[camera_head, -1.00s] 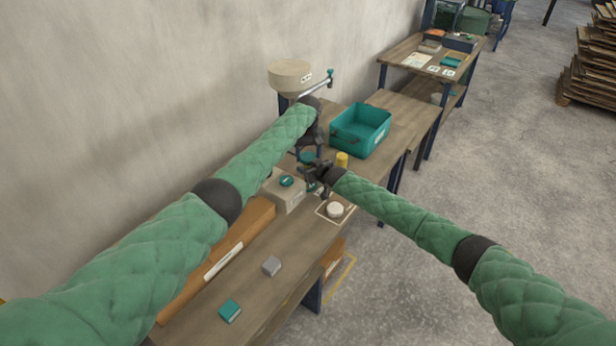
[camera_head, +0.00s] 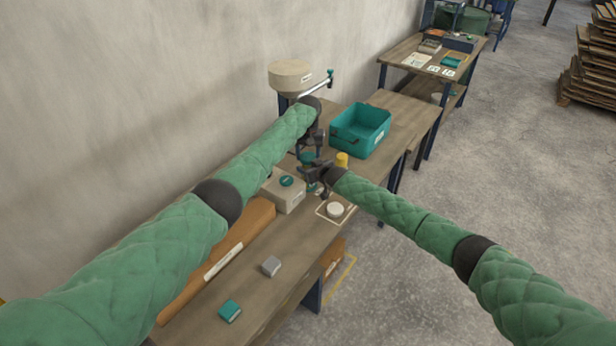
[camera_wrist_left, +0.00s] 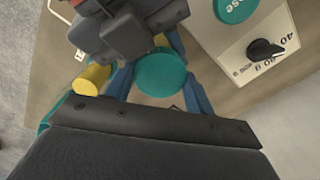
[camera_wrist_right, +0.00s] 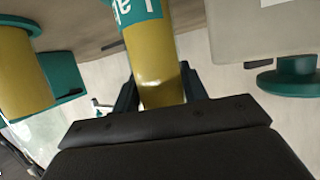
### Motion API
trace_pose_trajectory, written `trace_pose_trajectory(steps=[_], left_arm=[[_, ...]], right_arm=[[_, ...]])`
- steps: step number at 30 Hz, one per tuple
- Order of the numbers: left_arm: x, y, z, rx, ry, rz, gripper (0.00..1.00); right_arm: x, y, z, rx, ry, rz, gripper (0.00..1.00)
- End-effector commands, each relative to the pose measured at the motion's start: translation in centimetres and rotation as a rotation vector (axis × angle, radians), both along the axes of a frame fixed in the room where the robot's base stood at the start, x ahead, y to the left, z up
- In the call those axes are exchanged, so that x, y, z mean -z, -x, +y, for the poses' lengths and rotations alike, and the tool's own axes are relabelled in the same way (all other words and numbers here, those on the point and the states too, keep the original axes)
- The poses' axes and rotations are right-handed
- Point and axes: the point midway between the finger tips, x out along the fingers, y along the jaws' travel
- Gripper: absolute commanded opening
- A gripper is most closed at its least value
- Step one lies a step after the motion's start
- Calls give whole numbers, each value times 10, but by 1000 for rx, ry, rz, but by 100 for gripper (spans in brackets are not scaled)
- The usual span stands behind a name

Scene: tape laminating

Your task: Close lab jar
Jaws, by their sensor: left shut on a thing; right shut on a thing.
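My left gripper (camera_head: 309,148) is shut on a round teal lid (camera_wrist_left: 162,73), gripped between its fingers. My right gripper (camera_head: 316,173) is shut on a yellow jar (camera_wrist_right: 156,66) with a teal and white label (camera_wrist_right: 136,10). Both grippers are close together above the bench. In the left wrist view the right gripper (camera_wrist_left: 125,28) is next to the lid, with a little yellow showing beside it. The lid covers what lies under it, so I cannot tell whether it touches the jar's rim.
A grey box (camera_head: 290,199) with a teal button (camera_head: 286,181) and dial stands beside the grippers. Another yellow cylinder (camera_head: 342,160) stands near a teal bin (camera_head: 361,131). A beige drum (camera_head: 290,75) stands by the wall.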

Motion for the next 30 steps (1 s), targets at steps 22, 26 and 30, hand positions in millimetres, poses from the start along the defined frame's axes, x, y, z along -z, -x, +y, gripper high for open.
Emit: trace_pose_trajectory(steps=[22,26,30], left_arm=[[-33,0,-1,0,2,-2,76],[-44,0,-1,-1,1,-1,76],[-46,0,0,-2,1,0,76]], right_arm=[[1,0,0,0,1,1,0],[1,0,0,0,1,1,0],[1,0,0,0,1,1,0]])
